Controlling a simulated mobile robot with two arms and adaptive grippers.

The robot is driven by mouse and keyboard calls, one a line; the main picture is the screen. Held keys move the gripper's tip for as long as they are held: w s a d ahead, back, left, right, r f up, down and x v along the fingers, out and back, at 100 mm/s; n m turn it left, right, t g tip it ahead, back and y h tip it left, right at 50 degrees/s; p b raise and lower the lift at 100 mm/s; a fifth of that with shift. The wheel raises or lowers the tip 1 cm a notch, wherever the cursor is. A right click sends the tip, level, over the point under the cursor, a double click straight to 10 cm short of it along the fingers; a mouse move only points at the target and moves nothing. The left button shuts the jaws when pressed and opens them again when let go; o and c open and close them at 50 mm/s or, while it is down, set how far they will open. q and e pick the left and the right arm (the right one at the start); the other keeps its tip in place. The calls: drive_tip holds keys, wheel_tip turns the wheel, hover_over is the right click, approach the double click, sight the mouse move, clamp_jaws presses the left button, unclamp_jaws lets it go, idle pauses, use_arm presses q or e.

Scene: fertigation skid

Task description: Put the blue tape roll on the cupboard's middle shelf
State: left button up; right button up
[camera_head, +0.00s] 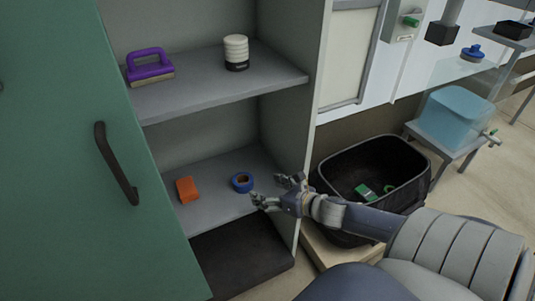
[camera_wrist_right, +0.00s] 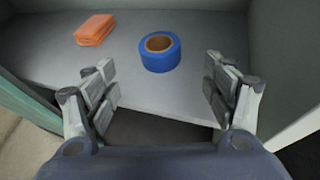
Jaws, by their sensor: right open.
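The blue tape roll (camera_head: 242,182) lies flat on a grey shelf (camera_head: 215,205) of the open cupboard, below a higher shelf (camera_head: 215,88). In the right wrist view the tape roll (camera_wrist_right: 160,52) shows its brown core, ahead of and between the two fingers. My right gripper (camera_head: 268,190) is open and empty at the front of this shelf, just right of the roll and apart from it. It also shows in the right wrist view (camera_wrist_right: 160,82). My left gripper is not in view.
An orange block (camera_head: 187,189) lies left of the roll. The higher shelf holds a purple-handled brush (camera_head: 150,66) and a white stacked item (camera_head: 236,52), with free room around them. The green door (camera_head: 60,150) stands left. A black bin (camera_head: 335,170) stands right.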

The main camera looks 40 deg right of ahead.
drive_tip(key=s+a+f+m+g+h, duration=0.1)
drive_tip(key=s+a+f+m+g, duration=0.25)
drive_tip(key=m, duration=0.55)
drive_tip(key=s+a+f+m+g+h, duration=0.1)
drive_tip(key=s+a+f+m+h, duration=0.15)
drive_tip(key=s+f+m, duration=0.55)
drive_tip(key=s+a+m+g+y, duration=0.1)
drive_tip(key=s+a+m+g, duration=0.2)
drive_tip(key=a+m, duration=0.3)
drive_tip(key=s+a+f+m+g+y, duration=0.1)
drive_tip(key=s+a+m+g, duration=0.2)
drive_tip(key=s+a+m, duration=0.3)
drive_tip(key=m, duration=0.5)
drive_tip(key=shift+a+m, duration=0.3)
